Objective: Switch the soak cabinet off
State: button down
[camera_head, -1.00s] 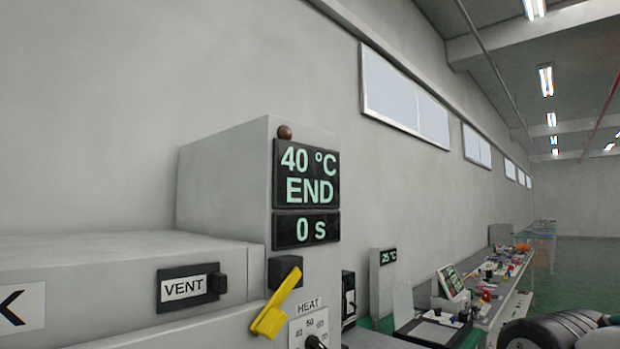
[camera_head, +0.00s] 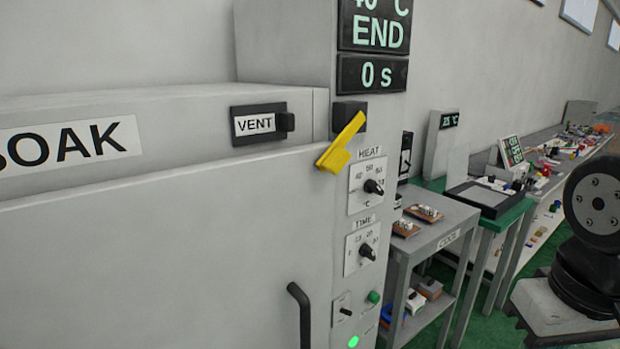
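The soak cabinet (camera_head: 180,240) is a large grey box filling the left and middle, marked SOAK. Its display (camera_head: 372,50) reads END and 0 s. A yellow lever (camera_head: 341,145) sits on a black block on its front, slanting down to the left. Below are a HEAT knob (camera_head: 373,187) and a TIME knob (camera_head: 367,251). Lower down are a small toggle switch (camera_head: 344,308), a green button (camera_head: 374,297) and a lit green lamp (camera_head: 353,342). A black door handle (camera_head: 301,315) is at the lower middle. My gripper is not in view.
A black VENT slider (camera_head: 260,123) is on the cabinet. A grey side table (camera_head: 445,232) carries small parts, and a long bench (camera_head: 560,180) with clutter runs behind it. My dark arm links show at the right edge. Green floor shows between the tables.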

aim_at(345, 311)
jog(key=u, duration=1.5)
jog(key=k, duration=1)
jog(key=z, duration=0.8)
